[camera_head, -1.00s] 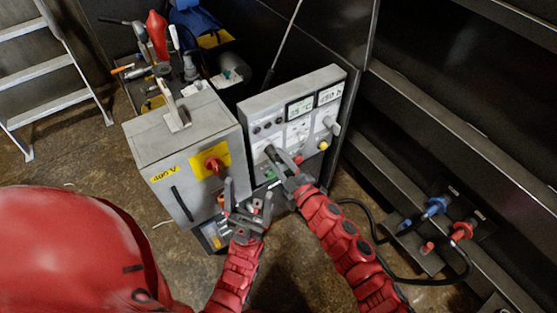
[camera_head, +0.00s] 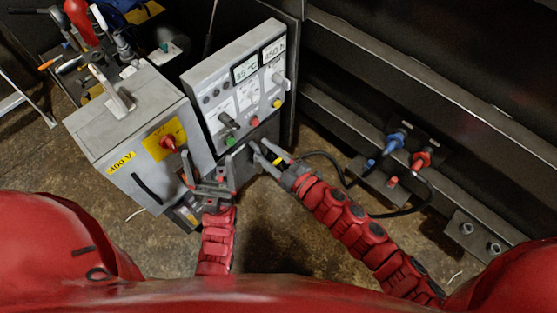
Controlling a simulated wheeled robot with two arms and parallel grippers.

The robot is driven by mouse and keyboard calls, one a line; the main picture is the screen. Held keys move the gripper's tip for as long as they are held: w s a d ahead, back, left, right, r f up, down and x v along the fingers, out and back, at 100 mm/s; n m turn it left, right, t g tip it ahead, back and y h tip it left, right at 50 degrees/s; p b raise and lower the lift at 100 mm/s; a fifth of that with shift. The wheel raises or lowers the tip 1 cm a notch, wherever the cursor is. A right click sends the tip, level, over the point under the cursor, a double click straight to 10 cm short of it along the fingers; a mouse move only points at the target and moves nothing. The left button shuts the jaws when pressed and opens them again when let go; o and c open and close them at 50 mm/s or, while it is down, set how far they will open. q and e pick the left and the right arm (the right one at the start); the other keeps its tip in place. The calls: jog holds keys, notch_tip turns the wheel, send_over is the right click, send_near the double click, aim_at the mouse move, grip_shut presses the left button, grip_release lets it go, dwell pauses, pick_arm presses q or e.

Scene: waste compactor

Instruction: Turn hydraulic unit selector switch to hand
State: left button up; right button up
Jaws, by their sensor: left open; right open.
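The grey control panel (camera_head: 215,85) stands upright at centre, with two displays, coloured buttons and lamps. A dark grey selector knob (camera_head: 228,121) sits at its lower left, above a green button (camera_head: 230,141). Another grey selector knob (camera_head: 280,81) is at its right edge. The labels are too small to read, so I cannot tell which is the hydraulic unit selector. My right gripper (camera_head: 263,148) is open and empty, just below the panel's lower edge, apart from both knobs. My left gripper (camera_head: 207,170) is open in front of the grey cabinet, near its red switch.
The grey cabinet (camera_head: 115,125) with its red rotary switch (camera_head: 169,144) on a yellow plate stands left of the panel. Tools and a red item (camera_head: 78,18) lie behind it. Blue (camera_head: 396,140) and red (camera_head: 421,160) hose couplings with black hoses are at right. Floor is clear between my arms.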

jog(key=v, duration=0.4)
jog(key=shift+s+d, duration=0.25)
